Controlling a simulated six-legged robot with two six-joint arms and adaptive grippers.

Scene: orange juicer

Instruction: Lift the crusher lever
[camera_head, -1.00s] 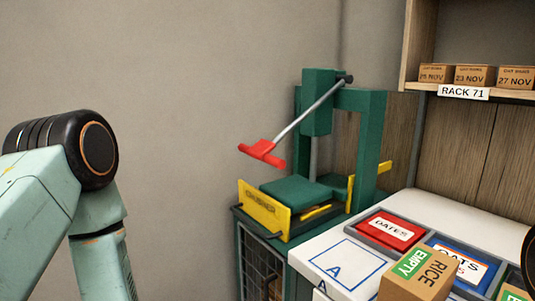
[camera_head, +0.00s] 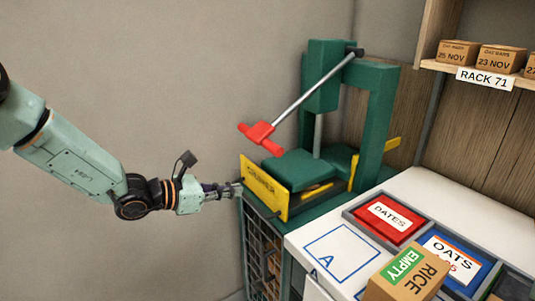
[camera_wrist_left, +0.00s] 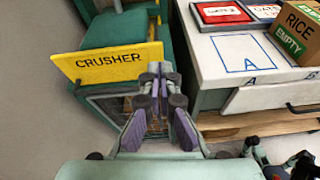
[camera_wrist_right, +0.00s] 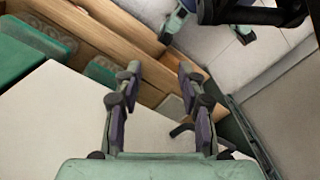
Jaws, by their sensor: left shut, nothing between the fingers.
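The crusher (camera_head: 345,130) is a green press on a cabinet, with a yellow plate reading CRUSHER (camera_head: 264,188). Its lever (camera_head: 314,87) is a grey rod that slopes down to the left to a red handle (camera_head: 261,137). My left gripper (camera_head: 238,189) is shut and empty, beside the plate's left edge and below the red handle, not touching the handle. In the left wrist view its fingers (camera_wrist_left: 155,72) are together in front of the plate. My right gripper (camera_wrist_right: 157,75) is open and empty in the right wrist view, away from the crusher.
A white counter (camera_head: 425,205) to the right holds a red DATES tray (camera_head: 388,219), an OATS tray (camera_head: 446,255) and a RICE box (camera_head: 410,275). A shelf marked RACK 71 (camera_head: 484,78) hangs above. The wall left of the crusher is clear.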

